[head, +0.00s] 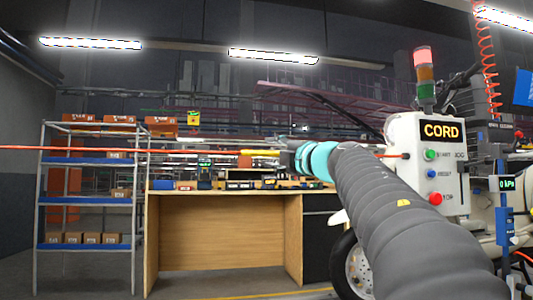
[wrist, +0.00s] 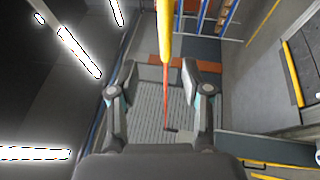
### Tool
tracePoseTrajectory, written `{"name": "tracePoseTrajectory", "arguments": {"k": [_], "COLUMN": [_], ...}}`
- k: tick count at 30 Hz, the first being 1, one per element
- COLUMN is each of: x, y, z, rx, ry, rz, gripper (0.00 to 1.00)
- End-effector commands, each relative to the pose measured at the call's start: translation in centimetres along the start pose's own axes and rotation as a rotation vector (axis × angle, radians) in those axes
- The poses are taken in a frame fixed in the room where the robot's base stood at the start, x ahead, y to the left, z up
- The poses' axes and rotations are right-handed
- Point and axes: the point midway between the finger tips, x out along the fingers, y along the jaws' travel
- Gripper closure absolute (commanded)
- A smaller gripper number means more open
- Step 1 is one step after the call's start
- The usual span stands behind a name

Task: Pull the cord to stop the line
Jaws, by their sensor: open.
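A thin red cord (head: 90,149) runs level across the head view. My gripper (wrist: 158,70) is open, with one finger on each side of the cord in that picture. Whether a finger touches the cord cannot be told. My arm hides part of the cord.
The box carries green, blue and red buttons and a signal tower (head: 424,75) with its red top lit. A wooden workbench (head: 225,185) with tools stands behind. A shelf rack (head: 88,162) with cartons is at the left. A wheel (head: 355,268) shows beside the arm.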

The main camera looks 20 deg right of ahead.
Motion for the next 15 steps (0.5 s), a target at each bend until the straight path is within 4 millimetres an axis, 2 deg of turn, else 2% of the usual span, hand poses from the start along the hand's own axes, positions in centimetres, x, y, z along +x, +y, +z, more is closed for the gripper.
{"name": "tracePoseTrajectory", "arguments": {"k": [1,6,10,15], "x": [-1.2,-4.5,-6.4,-7.6], "y": [0.1,0.1,0.0,0.0], "z": [0.0,0.1,0.0,0.0], "rx": [0.000,-0.001,0.000,0.000], "ry": [-0.003,-0.004,-0.002,0.000], "rz": [0.001,0.001,0.000,-0.001], "gripper": [0.51,0.51,0.51,0.51]}}
